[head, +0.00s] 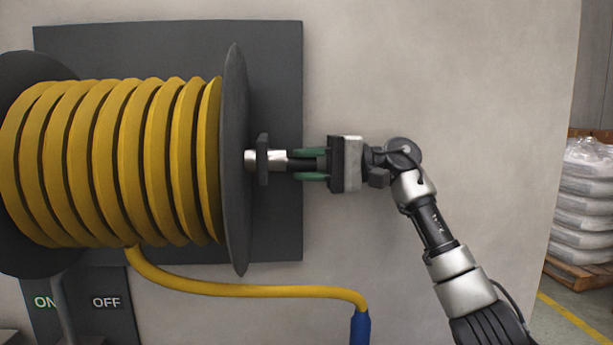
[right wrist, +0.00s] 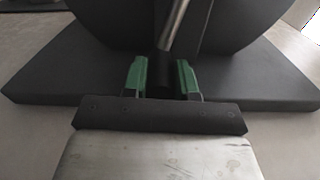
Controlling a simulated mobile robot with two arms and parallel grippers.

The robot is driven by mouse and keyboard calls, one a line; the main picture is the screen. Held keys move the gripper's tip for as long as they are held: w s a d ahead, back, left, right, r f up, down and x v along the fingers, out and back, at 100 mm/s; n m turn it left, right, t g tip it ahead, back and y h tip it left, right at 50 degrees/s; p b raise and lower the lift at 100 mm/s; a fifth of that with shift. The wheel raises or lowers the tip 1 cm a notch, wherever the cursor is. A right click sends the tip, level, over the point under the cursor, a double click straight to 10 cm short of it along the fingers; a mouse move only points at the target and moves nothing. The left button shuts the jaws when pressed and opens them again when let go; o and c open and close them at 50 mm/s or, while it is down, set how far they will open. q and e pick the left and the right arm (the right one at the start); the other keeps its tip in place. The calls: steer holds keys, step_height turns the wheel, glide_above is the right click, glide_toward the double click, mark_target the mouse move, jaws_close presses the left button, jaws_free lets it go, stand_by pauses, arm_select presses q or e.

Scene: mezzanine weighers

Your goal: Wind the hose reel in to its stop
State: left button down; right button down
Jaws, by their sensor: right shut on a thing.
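The hose reel, wound with several turns of yellow hose (head: 110,160), fills the left of the head view between two dark flanges, the right one (head: 236,160) seen nearly edge-on. A short silver shaft with a dark crank arm (head: 263,158) sticks out to its right. My right gripper (head: 308,163) comes from the right, its green fingers shut on the dark crank handle (right wrist: 163,88). In the right wrist view the fingers sit on either side of the handle. A length of hose hangs from the reel's underside and ends in a blue nozzle (head: 360,328). My left gripper is not in view.
The reel stands before a dark backing plate (head: 278,90) on a pale wall. A panel marked ON and OFF (head: 105,315) is below it. Stacked white sacks (head: 582,200) on a pallet stand far right. The wall around my right arm is clear.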

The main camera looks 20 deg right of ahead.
steer(key=shift+w+r, duration=0.15)
steer(key=shift+r, duration=0.55)
steer(key=shift+d, duration=0.1)
steer(key=c, duration=0.9)
jaws_free()
steer(key=shift+r, duration=0.1)
steer(key=shift+d, duration=0.3)
steer(key=v, duration=1)
